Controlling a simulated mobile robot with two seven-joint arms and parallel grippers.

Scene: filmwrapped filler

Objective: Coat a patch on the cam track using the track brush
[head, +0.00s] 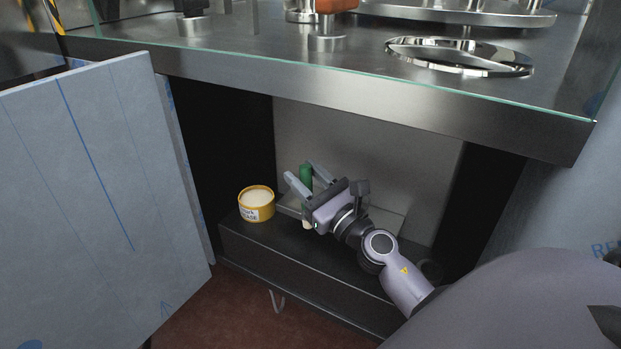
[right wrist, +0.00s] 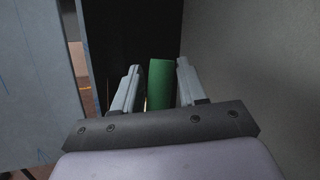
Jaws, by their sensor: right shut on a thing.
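My right gripper (head: 304,173) reaches into the open cabinet and is shut on the green handle of the track brush (head: 306,178). The brush is roughly upright, with a pale end showing below the gripper. In the right wrist view the green handle (right wrist: 160,82) stands between the two fingers. A yellow tub (head: 257,214) of cream-coloured grease, with a partly readable label, stands on the cabinet floor left of the gripper. I cannot pick out the cam track for certain; a shiny oval ring (head: 460,70) lies in the machine deck above. My left gripper is not in view.
The steel deck edge (head: 350,100) overhangs the opening. An open door panel (head: 105,180) stands at the left. A pale tray-like plate (head: 395,218) lies behind and right of the gripper. The dark cabinet floor (head: 245,238) has some free room in front of the tub.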

